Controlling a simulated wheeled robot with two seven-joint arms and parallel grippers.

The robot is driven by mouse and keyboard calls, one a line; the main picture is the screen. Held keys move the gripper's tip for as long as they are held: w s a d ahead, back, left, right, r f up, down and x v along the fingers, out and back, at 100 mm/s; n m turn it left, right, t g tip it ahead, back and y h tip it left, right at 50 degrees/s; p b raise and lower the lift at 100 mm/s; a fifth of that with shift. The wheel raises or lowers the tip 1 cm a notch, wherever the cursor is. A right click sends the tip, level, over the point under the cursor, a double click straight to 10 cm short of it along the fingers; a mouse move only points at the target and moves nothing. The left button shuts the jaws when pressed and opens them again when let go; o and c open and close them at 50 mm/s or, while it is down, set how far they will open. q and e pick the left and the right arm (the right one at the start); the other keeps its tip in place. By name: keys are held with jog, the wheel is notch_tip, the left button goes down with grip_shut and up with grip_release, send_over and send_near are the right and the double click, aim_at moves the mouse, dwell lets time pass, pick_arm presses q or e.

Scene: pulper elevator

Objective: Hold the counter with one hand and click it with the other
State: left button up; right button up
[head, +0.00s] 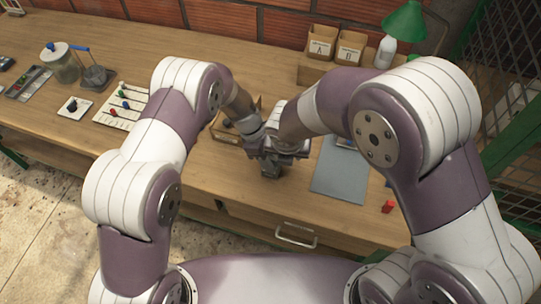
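My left gripper (266,157) and my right gripper (292,147) are close together above the middle of the workbench, in front of a small wooden tray. They overlap in the picture, so I cannot tell whether they touch. A small dark grey shape (271,171) shows just below them. It may be the counter or a part of the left gripper's fingers; I cannot tell which. The fingertips are too small and too covered to show whether either gripper is open or shut. No counter shows clearly elsewhere on the bench.
The wooden workbench (230,178) has a drawer handle (296,236) at its front. A grey mat (340,172) and red block (388,207) lie to the right. A board with coloured pegs (122,106) and glass jar (62,66) stand left. A green lamp (404,21) stands behind.

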grip_shut()
dwell(1.6)
